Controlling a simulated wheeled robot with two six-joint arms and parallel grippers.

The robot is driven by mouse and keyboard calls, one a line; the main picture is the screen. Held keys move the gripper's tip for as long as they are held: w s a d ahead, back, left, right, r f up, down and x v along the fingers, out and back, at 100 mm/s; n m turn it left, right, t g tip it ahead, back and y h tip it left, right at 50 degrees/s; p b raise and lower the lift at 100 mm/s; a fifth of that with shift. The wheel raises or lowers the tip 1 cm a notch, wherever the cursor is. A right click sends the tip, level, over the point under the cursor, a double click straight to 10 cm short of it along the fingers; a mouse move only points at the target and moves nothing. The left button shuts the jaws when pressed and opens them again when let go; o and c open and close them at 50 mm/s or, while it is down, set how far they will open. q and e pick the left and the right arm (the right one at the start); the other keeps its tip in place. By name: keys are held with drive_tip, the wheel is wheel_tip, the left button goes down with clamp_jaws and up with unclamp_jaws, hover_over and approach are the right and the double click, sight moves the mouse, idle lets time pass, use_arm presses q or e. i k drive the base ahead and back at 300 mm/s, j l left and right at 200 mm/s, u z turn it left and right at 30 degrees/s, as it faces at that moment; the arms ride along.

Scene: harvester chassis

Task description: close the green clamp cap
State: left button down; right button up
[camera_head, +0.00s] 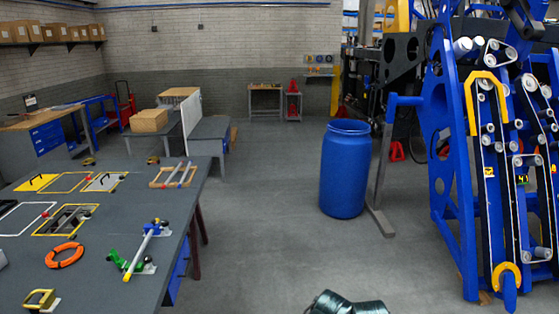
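A small green clamp (117,259) sits on the dark workbench (110,285) at the left. A pale rod (139,253) with a yellow lower end lies slanted just right of it, with blue, red and green parts at its upper end. A small light plate (149,268) shows beside the rod. The clamp is too small in view to tell its cap apart or to say how far it stands open.
An orange ring (64,255) and a yellow handle (40,299) lie left of the clamp. Yellow-framed panels (66,220) lie farther back. A blue barrel (345,170) and a tall blue machine (450,150) stand right. The floor between bench and barrel is clear.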

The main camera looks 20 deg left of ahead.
sight(113, 257)
drive_tip(key=i+j+u, duration=0.2)
drive_tip(key=i+u, duration=0.25)
drive_tip(key=i+j+u, duration=0.1)
drive_tip(key=i+u, duration=0.9)
drive_tip(key=i, duration=0.2)
